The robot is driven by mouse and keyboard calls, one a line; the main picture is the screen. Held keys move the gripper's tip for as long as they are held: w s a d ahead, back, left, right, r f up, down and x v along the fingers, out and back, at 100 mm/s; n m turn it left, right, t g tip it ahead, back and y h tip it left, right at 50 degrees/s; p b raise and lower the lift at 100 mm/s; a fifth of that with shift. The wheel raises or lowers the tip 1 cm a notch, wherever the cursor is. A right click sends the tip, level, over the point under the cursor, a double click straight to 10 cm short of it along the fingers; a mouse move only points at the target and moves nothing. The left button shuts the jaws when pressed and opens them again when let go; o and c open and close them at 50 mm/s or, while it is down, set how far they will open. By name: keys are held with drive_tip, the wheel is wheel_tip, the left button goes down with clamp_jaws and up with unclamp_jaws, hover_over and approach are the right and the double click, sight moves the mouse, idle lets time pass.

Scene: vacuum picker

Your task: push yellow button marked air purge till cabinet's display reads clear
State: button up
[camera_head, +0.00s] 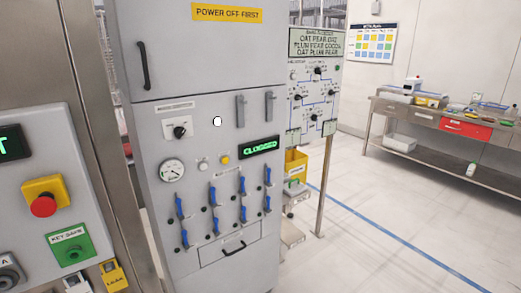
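The grey cabinet (215,60) stands in the middle of the view. Its display (259,147) reads CLOGGED in green letters. A small round yellow button (225,160) sits on the front, left of and slightly below the display. A whitish button (203,165) is just left of it. Any lettering by these buttons is too small to read. A round gauge (172,171) is farther left. My gripper is not in view, and nothing touches the yellow button.
Blue levers (213,196) and a drawer handle (234,248) are below the buttons, a black knob (180,131) above. A steel panel with a red stop button (43,205) is close at left. A diagram board (315,85) and workbench (450,122) stand right. Open floor (400,220) lies right.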

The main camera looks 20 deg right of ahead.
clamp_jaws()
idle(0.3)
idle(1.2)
